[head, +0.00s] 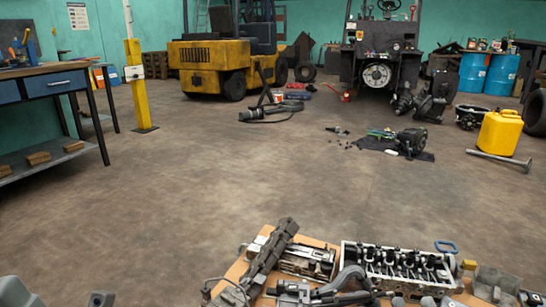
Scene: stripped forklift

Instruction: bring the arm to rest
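My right gripper (495,284) shows as a grey shape at the bottom right edge, at the right end of a low board with engine parts. Its fingers are not clear, so I cannot tell whether it is open or shut, and I see nothing held in it. Of my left arm, only small grey pieces show at the bottom left edge, by the bare floor. The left gripper (101,299) is mostly cut off by the frame, and its state cannot be told.
A tan board (232,270) carries a cylinder head (400,268) and other metal parts at the bottom. A workbench (55,70) stands left, near a yellow post (138,85). A yellow forklift (215,60) and yellow canister (500,132) are farther off.

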